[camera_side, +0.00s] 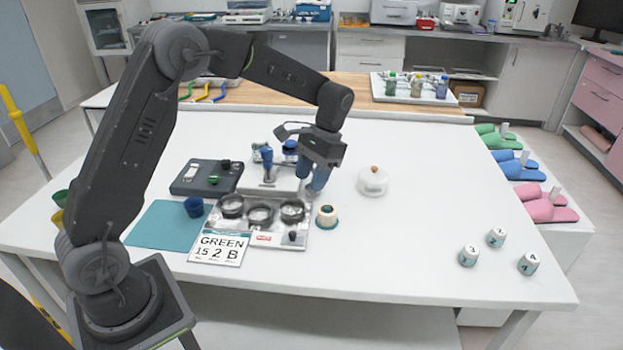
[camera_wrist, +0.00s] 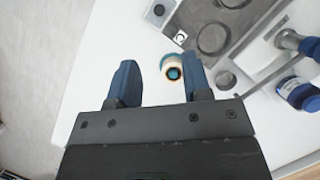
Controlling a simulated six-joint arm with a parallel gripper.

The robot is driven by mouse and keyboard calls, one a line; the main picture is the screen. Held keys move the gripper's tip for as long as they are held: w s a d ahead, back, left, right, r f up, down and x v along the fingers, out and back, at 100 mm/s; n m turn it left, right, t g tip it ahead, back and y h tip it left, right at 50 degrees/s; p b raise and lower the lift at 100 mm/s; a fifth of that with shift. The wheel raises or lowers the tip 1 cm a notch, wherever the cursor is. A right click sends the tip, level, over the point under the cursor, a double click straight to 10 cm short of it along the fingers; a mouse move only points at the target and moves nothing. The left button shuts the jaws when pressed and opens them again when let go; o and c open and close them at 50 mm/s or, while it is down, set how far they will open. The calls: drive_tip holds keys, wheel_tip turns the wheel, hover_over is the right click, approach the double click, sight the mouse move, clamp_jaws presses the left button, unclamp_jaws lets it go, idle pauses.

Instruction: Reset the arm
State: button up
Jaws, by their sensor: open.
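My gripper (camera_side: 317,180) hangs over the white table (camera_side: 420,240), just right of a small stand with blue-topped parts. Its two blue fingers point down and are apart with nothing between them. In the wrist view my gripper (camera_wrist: 156,85) is also open, and bare table shows between the fingers. My arm reaches from the left, bent at the elbow.
A metal tray with three dark rings (camera_side: 262,241) lies left of the gripper, near a GREEN 15 2 B card (camera_side: 219,249), teal mat (camera_side: 155,225) and dark scale (camera_side: 190,182). A white lidded dish (camera_side: 373,182) stands right.

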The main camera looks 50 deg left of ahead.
drive_tip(key=s+d+r+t, duration=0.3)
drive_tip(key=s+r+t, duration=0.1)
drive_tip(key=s+r, duration=0.6)
drive_tip(key=s+d+r+t, duration=0.2)
drive_tip(key=s+t, duration=0.4)
drive_tip(key=s, duration=0.6)
drive_tip(key=shift+s+d, duration=0.15)
drive_tip(key=shift+d, duration=0.4)
drive_tip(key=shift+r, duration=0.1)
idle(1.1)
